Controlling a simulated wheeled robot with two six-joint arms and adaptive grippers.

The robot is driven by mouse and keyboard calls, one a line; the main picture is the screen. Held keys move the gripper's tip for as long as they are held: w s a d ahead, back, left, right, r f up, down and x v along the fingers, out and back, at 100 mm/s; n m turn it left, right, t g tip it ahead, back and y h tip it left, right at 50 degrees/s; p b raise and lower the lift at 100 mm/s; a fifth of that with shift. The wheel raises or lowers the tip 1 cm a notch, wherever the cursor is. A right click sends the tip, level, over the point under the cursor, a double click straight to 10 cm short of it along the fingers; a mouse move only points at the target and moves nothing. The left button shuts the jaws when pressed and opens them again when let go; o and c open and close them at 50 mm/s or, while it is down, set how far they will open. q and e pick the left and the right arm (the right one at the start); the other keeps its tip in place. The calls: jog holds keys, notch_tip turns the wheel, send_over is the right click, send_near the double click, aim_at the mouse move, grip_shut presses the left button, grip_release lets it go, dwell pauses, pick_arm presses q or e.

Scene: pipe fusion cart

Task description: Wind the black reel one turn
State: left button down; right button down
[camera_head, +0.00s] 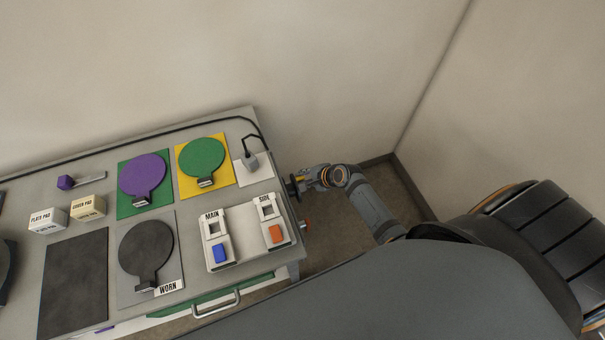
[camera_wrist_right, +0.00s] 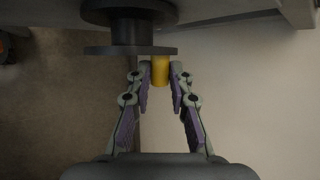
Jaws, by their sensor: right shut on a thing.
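The black reel (camera_wrist_right: 130,30) shows in the right wrist view, mounted at the edge of the cart, with two round flanges and a narrower core. A yellow handle (camera_wrist_right: 160,70) stands out from its near flange. My right gripper (camera_wrist_right: 160,78) is shut on this handle, one finger on each side. In the head view, my right gripper (camera_head: 298,182) is at the cart's right end, and only a dark edge of the reel (camera_head: 291,187) shows there, mostly hidden. My left gripper is not in view.
The grey cart top (camera_head: 205,222) carries purple and green discs (camera_head: 143,177) (camera_head: 202,156), a black disc by a WORN label (camera_head: 146,250), and a MAIN/SIDE switch panel (camera_head: 243,241). A red knob (camera_head: 306,224) sticks out of the cart's right side. Bare floor (camera_head: 325,235) lies right of the cart, before the wall.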

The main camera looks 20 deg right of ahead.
jog(key=shift+s+t, duration=0.35)
jog(key=shift+t, duration=0.25)
jog(key=shift+b, duration=0.3)
jog(key=c, duration=1.2)
grip_release()
jog(key=v, duration=1.2)
jog(key=shift+s+f, duration=0.1)
jog(key=shift+s, duration=0.05)
